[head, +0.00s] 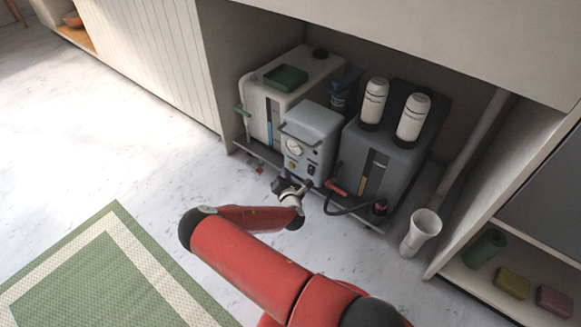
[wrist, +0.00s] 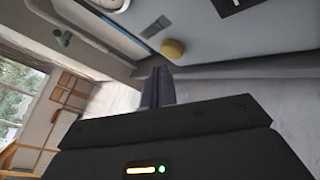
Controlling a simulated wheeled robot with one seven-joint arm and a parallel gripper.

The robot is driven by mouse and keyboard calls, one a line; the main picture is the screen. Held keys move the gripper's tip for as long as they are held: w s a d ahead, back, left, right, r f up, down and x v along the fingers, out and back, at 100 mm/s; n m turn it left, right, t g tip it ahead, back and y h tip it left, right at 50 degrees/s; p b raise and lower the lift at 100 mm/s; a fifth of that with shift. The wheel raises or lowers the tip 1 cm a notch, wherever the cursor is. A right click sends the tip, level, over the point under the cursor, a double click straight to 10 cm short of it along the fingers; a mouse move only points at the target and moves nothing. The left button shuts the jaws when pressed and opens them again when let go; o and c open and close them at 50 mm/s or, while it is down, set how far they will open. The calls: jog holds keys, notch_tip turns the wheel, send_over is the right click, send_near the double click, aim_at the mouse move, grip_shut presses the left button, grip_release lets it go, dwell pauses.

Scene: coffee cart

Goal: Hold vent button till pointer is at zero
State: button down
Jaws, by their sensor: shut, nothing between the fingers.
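The grey pump box (head: 316,127) stands in the cart bay between two tanks. Its round white gauge (head: 294,146) is on the front; the pointer is too small to read. A yellow button (head: 291,165) sits below the gauge and also shows in the wrist view (wrist: 172,49); I take it to be the vent button. My gripper (head: 285,177) is low in front of the box. Its purple fingers (wrist: 157,84) are shut and empty. In the wrist view the tips lie just below the button and look apart from it.
A white tank (head: 257,113) is left of the box, and a dark grey tank (head: 372,157) with two white bottles is right. A red-handled black hose (head: 340,210) lies close on the right. A white cup-like vessel (head: 424,226) stands on the floor.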

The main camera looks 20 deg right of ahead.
dwell(0.5)
jog(key=shift+w+d+b, duration=0.25)
jog(key=shift+d+b, duration=0.1)
jog(key=shift+w+d, duration=0.25)
jog(key=shift+d, duration=0.15)
dwell(2.2)
jog(key=shift+a, duration=0.1)
jog(key=shift+s+a+b, duration=0.4)
jog(key=shift+s+a, duration=0.15)
jog(key=shift+a, duration=0.1)
jog(key=s+a, duration=0.1)
jog(key=a, duration=0.1)
jog(key=s+a, duration=0.2)
jog(key=shift+b, duration=0.3)
dwell(0.4)
